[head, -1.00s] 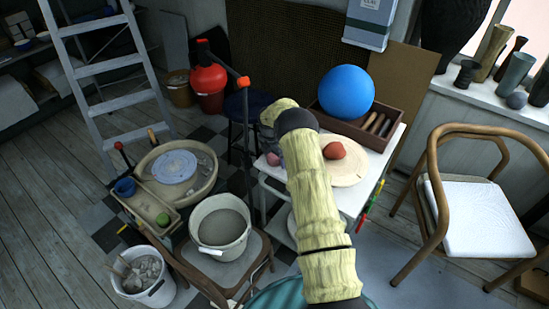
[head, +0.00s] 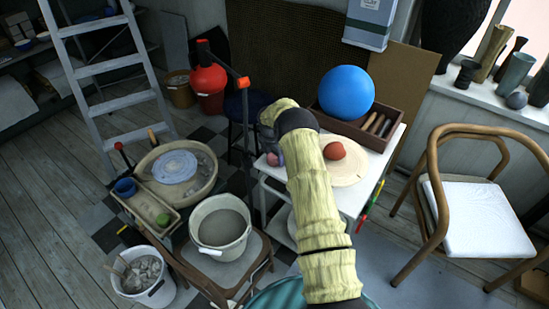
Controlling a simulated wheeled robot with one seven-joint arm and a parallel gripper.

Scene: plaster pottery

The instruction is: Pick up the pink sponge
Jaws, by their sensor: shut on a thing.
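The pink sponge (head: 274,158) shows as a small pinkish piece at the left edge of the white table. My arm comes up from the bottom and bends over the table, hiding much of this spot. My gripper (head: 277,152) points down from the arm's far end and is shut on the pink sponge. The fingers are small and partly hidden, and I cannot tell whether the sponge touches the tabletop.
On the white table (head: 356,205) are a round board (head: 352,171) with a reddish-brown ball (head: 335,151), a wooden tray (head: 392,141) and a blue ball (head: 346,92). A grey bucket (head: 220,225) on a chair and a potter's wheel (head: 176,166) stand left. A chair (head: 478,217) stands right.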

